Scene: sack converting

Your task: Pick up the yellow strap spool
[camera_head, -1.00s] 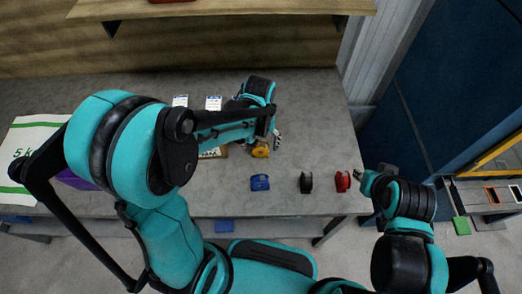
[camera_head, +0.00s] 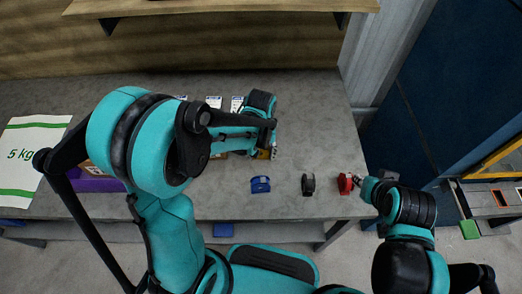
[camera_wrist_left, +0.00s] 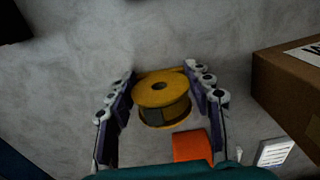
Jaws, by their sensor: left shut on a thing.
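The yellow strap spool (camera_wrist_left: 162,100) sits between the two fingers of my left gripper (camera_wrist_left: 160,88) in the left wrist view, with a finger against each side. The gripper is shut on it. In the head view the spool (camera_head: 264,154) is mostly hidden, with only a bit of yellow showing by my left gripper (camera_head: 272,150). I cannot tell whether it is clear of the bench. My right gripper (camera_head: 365,187) is beside the red spool (camera_head: 345,184) near the bench's right end; its fingers are too small to read.
A blue spool (camera_head: 260,184) and a black spool (camera_head: 308,184) stand near the grey bench's (camera_head: 310,120) front edge. A cardboard box (camera_wrist_left: 290,85) and an orange-red item (camera_wrist_left: 192,147) lie close to my left gripper. A white 5 kg sack (camera_head: 30,155) lies left.

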